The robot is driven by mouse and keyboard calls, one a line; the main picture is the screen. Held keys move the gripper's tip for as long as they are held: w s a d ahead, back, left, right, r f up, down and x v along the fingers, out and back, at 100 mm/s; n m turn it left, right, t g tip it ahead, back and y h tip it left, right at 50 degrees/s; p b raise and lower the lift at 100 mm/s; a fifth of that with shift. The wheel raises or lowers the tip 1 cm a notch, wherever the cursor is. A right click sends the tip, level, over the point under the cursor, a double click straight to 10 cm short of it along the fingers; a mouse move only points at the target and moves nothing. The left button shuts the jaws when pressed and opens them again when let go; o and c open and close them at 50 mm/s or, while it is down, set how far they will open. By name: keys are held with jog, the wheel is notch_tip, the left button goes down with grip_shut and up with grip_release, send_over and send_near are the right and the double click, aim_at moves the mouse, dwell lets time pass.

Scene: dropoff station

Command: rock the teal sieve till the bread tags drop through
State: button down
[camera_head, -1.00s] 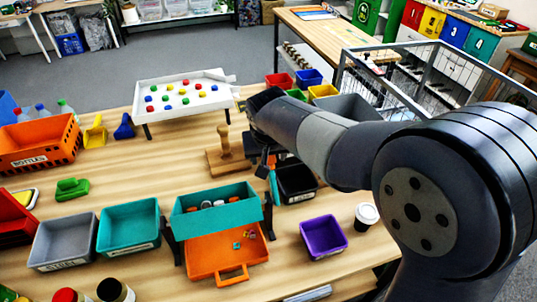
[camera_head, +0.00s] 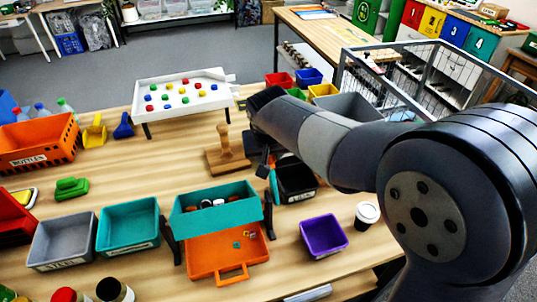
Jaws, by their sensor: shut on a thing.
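The teal sieve (camera_head: 222,219) is a box resting between dark supports on the table. Several pieces, white, dark and reddish-brown, lie in it, bunched toward its left and middle. An orange tray (camera_head: 205,262) with a front handle sits below it, and a few small coloured bread tags (camera_head: 243,239) lie on the tray at the right. My gripper (camera_head: 268,172) reaches down at the back right corner of the sieve, shut on its teal handle (camera_head: 274,187). My arm and the small size partly hide the grip.
A black bin (camera_head: 296,182) stands close to the right of my gripper, a wooden stamp-like block (camera_head: 227,155) behind. Teal (camera_head: 129,227) and grey (camera_head: 62,242) bins stand left.

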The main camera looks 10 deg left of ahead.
jog(key=shift+s+b, duration=0.1)
jog(key=shift+b, duration=0.2)
jog(key=s+d+t+y+b, duration=0.1)
jog(key=b, duration=0.4)
jog(key=s+t+y+b, duration=0.1)
jog(key=s+t+b, duration=0.1)
jog(key=b, duration=0.3)
jog(key=s+d+t+b, duration=0.1)
jog(key=b, duration=0.4)
jog(key=shift+s+d+r+t+y, duration=0.25)
jog(key=shift+d+r+t+y, duration=0.1)
jog(key=shift+t+y, duration=0.05)
jog(key=b, duration=0.2)
jog(key=s+t+b, duration=0.1)
jog(key=b, duration=0.1)
jog(key=shift+s+d+r+y+b, duration=0.2)
jog(key=shift+d+y+b, duration=0.1)
jog(key=shift+d+y, duration=0.1)
jog(key=shift+r, duration=0.15)
jog(key=c, duration=1)
grip_release()
jog(key=shift+d, duration=0.1)
jog(key=v, duration=1)
jog(key=shift+s, duration=0.45)
jog(key=shift+d, duration=0.1)
